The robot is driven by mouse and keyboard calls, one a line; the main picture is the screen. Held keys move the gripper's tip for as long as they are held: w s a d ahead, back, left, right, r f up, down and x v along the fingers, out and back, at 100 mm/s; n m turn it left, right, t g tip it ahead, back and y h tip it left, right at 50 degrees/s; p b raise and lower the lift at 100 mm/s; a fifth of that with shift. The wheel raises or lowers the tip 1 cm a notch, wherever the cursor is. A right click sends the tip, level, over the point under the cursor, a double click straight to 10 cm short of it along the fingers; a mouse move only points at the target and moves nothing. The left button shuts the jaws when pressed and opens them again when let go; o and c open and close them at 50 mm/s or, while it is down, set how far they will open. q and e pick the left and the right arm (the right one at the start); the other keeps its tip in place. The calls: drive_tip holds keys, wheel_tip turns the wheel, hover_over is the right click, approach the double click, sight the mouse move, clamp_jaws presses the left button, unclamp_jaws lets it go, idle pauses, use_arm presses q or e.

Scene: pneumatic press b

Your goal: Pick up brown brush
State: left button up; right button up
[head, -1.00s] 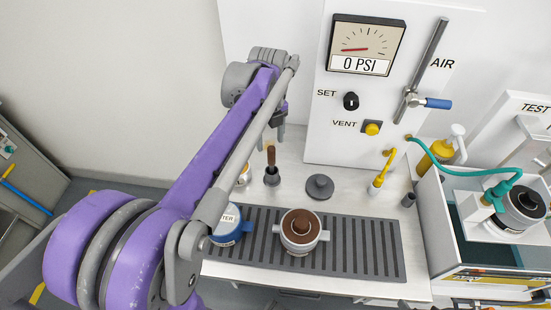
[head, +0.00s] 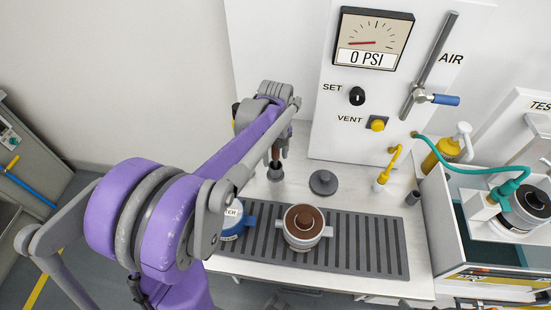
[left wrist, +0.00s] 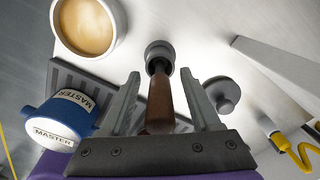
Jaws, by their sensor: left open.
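The brown brush (left wrist: 160,103) stands handle up in a small grey round holder (head: 276,173) on the white bench. In the left wrist view its handle runs between the two fingers of my left gripper (left wrist: 160,77), with a gap on both sides. My left gripper is open and holds nothing. In the head view, the left gripper (head: 278,150) is down around the upper part of the brush, and the arm and fingers hide most of the handle. My right gripper is not in view.
A grey knobbed disc (head: 323,183) lies right of the holder. In front are a slatted grey mat (head: 362,245), a brown-topped pot (head: 304,224) and a blue MASTER container (left wrist: 60,117). A cup of tan contents (left wrist: 88,25) is close by. The gauge panel (head: 335,120) rises behind.

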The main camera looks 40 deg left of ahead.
use_arm(q)
clamp_jaws()
idle(0.3)
wheel_tip(320, 180, up, 10)
drive_tip(key=shift+p, duration=0.45)
